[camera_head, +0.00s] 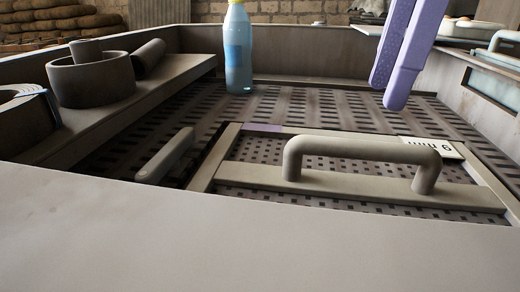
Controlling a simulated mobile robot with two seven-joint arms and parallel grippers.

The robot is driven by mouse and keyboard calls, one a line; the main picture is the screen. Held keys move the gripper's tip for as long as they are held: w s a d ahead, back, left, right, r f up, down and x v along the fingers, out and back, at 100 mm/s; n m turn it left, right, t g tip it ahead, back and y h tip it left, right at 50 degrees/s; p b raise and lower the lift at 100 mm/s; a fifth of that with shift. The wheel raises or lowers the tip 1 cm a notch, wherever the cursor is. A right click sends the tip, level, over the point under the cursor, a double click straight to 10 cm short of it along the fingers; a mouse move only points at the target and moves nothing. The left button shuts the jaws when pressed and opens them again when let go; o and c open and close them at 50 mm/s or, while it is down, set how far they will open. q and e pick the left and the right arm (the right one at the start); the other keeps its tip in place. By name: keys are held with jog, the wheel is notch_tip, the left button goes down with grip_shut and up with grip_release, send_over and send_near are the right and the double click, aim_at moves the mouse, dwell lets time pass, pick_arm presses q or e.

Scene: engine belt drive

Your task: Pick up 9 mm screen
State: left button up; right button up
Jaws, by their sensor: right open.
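A screen (360,187) with a grey frame, a perforated mesh and a raised bar handle (365,150) lies flat at the middle right. A white label (432,147) at its far right corner shows upside-down marks that fit "9 mm". My right gripper (389,92), with two purple fingers, hangs in from the top right, above and beyond the handle. It is open, with nothing seen between the fingers, and apart from the screen. The screen's near edge is partly hidden by a pale surface in front. My left gripper is not in view.
A blue bottle (238,55) stands behind the screen. Another grey bar (165,155) lies left of it. A ledge (120,108) on the left holds a round pot (92,80) and a cylinder (149,58). Raised walls surround the slotted floor (310,110). A pale panel (200,235) fills the foreground.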

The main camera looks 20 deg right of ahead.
aim_at(365, 149)
jog(key=f, duration=0.5)
jog(key=a+f, duration=0.1)
jog(key=f, duration=0.2)
jog(key=shift+w+f+p, duration=0.1)
jog(key=shift+f+p, duration=0.2)
jog(key=shift+c, duration=0.2)
grip_shut()
jog(key=shift+r, duration=0.15)
dwell(0.6)
